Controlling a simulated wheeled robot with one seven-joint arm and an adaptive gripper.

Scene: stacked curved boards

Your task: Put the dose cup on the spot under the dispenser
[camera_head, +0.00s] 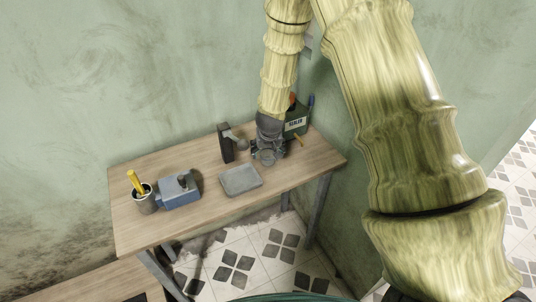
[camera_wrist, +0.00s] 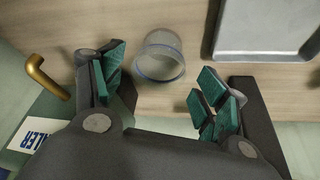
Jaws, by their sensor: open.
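The dose cup (camera_wrist: 160,57) is a small clear cup with a bluish rim, standing on the wooden table in the wrist view. My gripper (camera_wrist: 160,84) is open, with one green-padded finger on each side of the cup and a gap to both. In the head view my gripper (camera_head: 267,155) is low over the right part of the table, and the cup cannot be told apart from it there. A dark upright stand with a grey head (camera_head: 228,143), which looks like the dispenser, is just left of my gripper. The spot under it cannot be made out.
A grey tray (camera_head: 240,181) lies in front of my gripper; it also shows in the wrist view (camera_wrist: 268,52). A green labelled box (camera_head: 297,119) with a brass hook stands behind right. A blue block-like tool (camera_head: 179,191) and a pencil pot (camera_head: 144,202) stand left.

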